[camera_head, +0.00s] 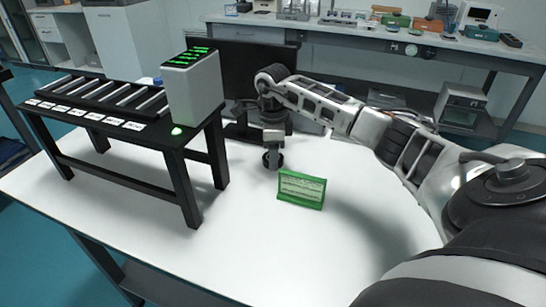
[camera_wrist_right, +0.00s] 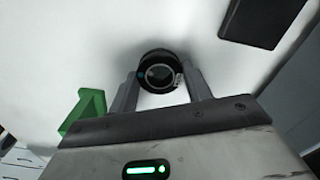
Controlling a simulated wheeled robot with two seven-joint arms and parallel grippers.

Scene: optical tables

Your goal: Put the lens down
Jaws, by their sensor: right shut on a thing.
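The lens (camera_wrist_right: 161,73) is a short black cylinder with a glass face, seen nearly end-on in the right wrist view. My right gripper (camera_wrist_right: 160,88) is shut on it, with one finger on each side. In the head view the right gripper (camera_head: 273,150) points down over the white table (camera_head: 240,240), and the dark lens (camera_head: 272,160) is at its fingertips, at or just above the tabletop. Whether it touches the table I cannot tell. My left gripper does not show.
A green-framed sign (camera_head: 301,189) stands just right of the lens. A black rack (camera_head: 110,140) with rods and white labels stands at left, with a grey box (camera_head: 193,88) on its end. A dark monitor (camera_head: 240,72) is behind. The front tabletop is clear.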

